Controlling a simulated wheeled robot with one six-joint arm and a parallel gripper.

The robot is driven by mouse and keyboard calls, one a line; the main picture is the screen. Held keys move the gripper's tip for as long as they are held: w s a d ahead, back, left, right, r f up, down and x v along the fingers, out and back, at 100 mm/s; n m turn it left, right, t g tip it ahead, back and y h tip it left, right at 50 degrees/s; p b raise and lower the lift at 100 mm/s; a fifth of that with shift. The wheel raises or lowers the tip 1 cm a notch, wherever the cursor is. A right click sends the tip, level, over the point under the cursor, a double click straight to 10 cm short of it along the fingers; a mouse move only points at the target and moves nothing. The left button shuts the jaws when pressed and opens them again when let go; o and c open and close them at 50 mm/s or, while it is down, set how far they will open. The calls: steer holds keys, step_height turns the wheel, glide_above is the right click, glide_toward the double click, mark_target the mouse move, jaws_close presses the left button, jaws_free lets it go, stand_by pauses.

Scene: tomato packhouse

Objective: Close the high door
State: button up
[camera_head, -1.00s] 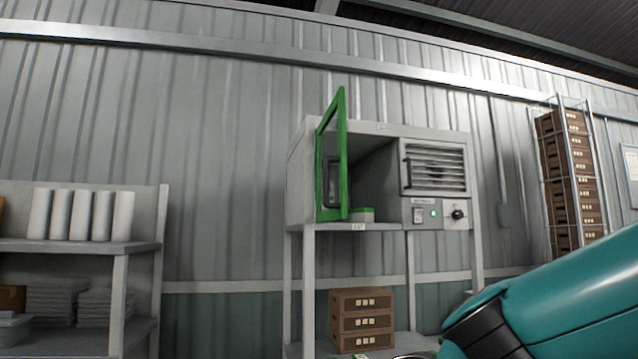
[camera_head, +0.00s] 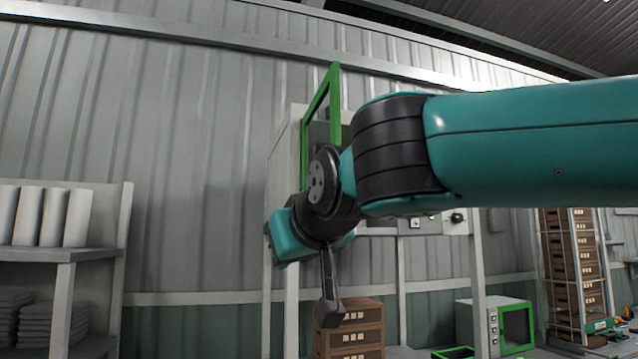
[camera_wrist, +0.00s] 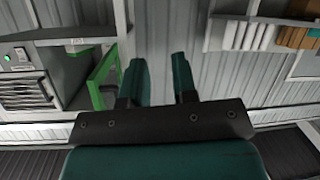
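The high door has a green frame (camera_head: 335,100) and stands swung open from the left side of a grey wall cabinet (camera_head: 285,165). In the head view my arm hides its lower part and most of the cabinet's opening. In the wrist view the green door frame (camera_wrist: 96,92) is just left of my gripper (camera_wrist: 160,85). My gripper's two teal fingers are apart with nothing between them. A gap shows between the left finger and the door, but I cannot tell the depth or whether they touch.
Brown crates (camera_head: 350,330) are stacked below the cabinet. A shelf with white rolls (camera_head: 52,217) stands at the left. A rack of brown crates (camera_head: 572,265) and a small white box with a green-framed door (camera_head: 517,327) are at the right. Bare wall lies left of the cabinet.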

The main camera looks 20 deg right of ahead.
steer(key=s+d+r+m+t+h, duration=0.1)
steer(key=d+r+m+t+h, duration=0.15)
steer(key=r, duration=0.55)
steer(key=s+d+r+m+t+h, duration=0.1)
steer(key=r+m+t+h, duration=0.2)
steer(key=r, duration=0.5)
steer(key=shift+m+g, duration=0.45)
steer(key=shift+g, duration=0.4)
steer(key=shift+p+x, duration=3.35)
steer(key=shift+x, duration=5.05)
steer(key=shift+d+f, duration=0.1)
steer(key=shift+f, duration=0.05)
jaws_close()
